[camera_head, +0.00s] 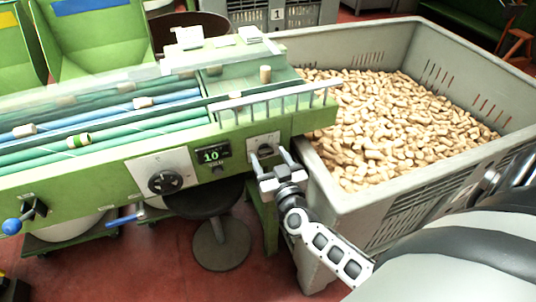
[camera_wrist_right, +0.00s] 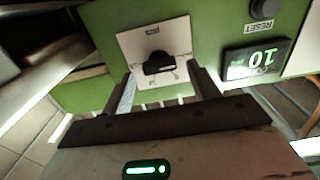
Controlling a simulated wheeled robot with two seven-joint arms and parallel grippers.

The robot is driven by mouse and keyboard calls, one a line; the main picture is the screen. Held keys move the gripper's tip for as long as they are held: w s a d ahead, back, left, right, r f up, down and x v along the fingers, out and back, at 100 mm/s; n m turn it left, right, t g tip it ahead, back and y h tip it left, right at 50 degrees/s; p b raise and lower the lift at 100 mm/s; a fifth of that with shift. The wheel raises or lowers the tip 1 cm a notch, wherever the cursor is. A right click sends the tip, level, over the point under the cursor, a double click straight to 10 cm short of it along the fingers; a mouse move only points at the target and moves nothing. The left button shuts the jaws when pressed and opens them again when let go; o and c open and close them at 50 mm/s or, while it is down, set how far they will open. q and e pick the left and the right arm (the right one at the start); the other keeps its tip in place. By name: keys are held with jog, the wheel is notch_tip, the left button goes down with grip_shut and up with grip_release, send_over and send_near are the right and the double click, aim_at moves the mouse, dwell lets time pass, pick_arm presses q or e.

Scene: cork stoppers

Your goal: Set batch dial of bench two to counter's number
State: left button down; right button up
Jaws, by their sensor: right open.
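The green bench (camera_head: 110,205) carries a counter (camera_head: 212,154) with lit green digits reading 10; it shows upside down in the right wrist view (camera_wrist_right: 258,60). Right of the counter, a small black dial (camera_head: 265,150) sits on a pale plate; it also shows in the right wrist view (camera_wrist_right: 160,63). Its label and setting are too small to read. A larger black dial (camera_head: 166,182) sits on a plate left of the counter. My right gripper (camera_head: 270,157) is open and empty, its fingers pointing at the small dial, apart from it as far as I can tell. My left gripper is out of view.
A big grey crate (camera_head: 350,208) full of corks (camera_head: 400,125) stands right of the bench, close to my right arm. A rail (camera_head: 270,97) runs above the small dial. A black stool (camera_head: 220,243) stands below. A blue-knobbed lever (camera_head: 11,226) juts out at left.

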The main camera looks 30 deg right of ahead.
jog(key=shift+x, duration=0.75)
jog(key=c, duration=1)
